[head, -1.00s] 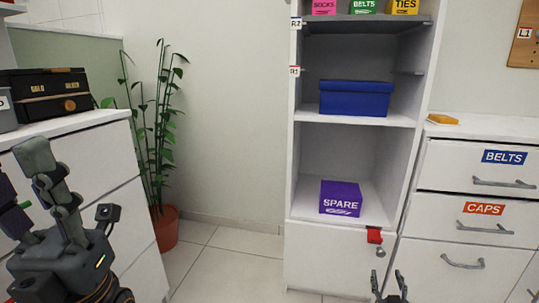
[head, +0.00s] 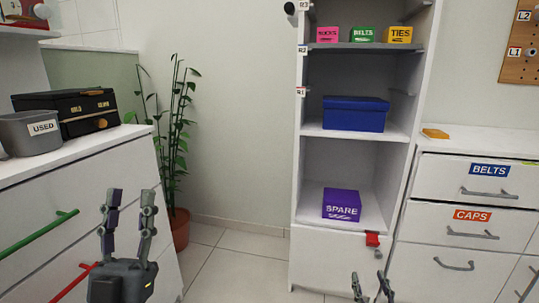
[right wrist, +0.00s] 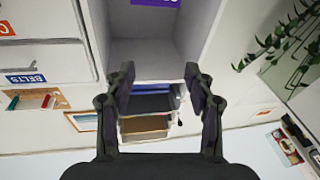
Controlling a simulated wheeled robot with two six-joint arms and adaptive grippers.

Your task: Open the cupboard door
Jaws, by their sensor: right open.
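The white cupboard door (head: 325,262) at the bottom of the tall wardrobe looks shut in the head view. A red piece (head: 372,239) sits at its upper right corner, with a small grey knob (head: 378,254) just below. My right gripper (head: 372,284) is open and empty, low in front of the door's right part; only its fingertips show there. In the right wrist view it (right wrist: 160,85) points at the wardrobe's open shelves, seen upside down; I cannot make out the door there. My left gripper (head: 128,208) is open and empty, fingers up, before the left drawer unit.
The wardrobe shelves hold a purple SPARE box (head: 341,204), a blue box (head: 354,114) and small labelled boxes. Drawers (head: 474,190) stand close on the right. A left drawer unit (head: 60,210) has green and red handles. A potted plant (head: 178,228) stands behind; floor between is clear.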

